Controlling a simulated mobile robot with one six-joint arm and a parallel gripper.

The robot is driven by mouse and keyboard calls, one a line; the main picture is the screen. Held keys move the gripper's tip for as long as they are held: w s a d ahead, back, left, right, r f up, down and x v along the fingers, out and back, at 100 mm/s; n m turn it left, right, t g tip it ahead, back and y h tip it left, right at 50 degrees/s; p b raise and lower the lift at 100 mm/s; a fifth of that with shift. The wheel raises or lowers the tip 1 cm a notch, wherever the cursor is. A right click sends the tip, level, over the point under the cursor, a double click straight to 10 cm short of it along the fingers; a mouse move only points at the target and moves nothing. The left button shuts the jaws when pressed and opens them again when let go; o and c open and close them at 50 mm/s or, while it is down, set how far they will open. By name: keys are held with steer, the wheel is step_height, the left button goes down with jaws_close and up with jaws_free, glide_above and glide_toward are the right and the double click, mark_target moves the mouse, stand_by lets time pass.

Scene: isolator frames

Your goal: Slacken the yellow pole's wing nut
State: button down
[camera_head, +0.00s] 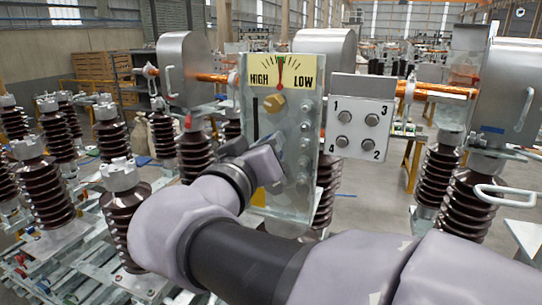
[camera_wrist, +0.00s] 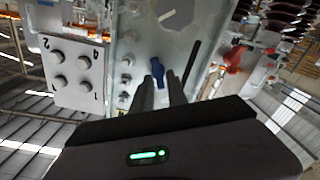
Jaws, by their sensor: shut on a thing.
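My gripper (camera_wrist: 161,82) reaches the face of the grey metal box (camera_wrist: 120,45) in the wrist view. Its two dark fingers are closed on a small blue piece, apparently a wing nut (camera_wrist: 157,68), which shows between and just beyond the fingertips. In the head view my wrist covers the lower left of the same box (camera_head: 308,205), and the fingertips and the nut are hidden. A yellow patch (camera_head: 258,196) shows low on the box beside my wrist. I cannot tell from these views which pole the held nut belongs to.
The box carries a HIGH/LOW dial (camera_head: 281,72), a gold knob (camera_head: 274,103) and a column of bolts. A numbered white plate (camera_head: 361,117) stands to its right. Brown ribbed insulators (camera_head: 40,190) crowd both sides.

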step_height(320, 180, down, 2)
steer(key=n+p, duration=0.1)
steer(key=n, duration=2.4)
steer(key=shift+p, duration=0.35)
steer(key=shift+f+n, duration=0.1)
steer(key=shift+n, duration=0.2)
steer(key=c, duration=1.3)
jaws_free()
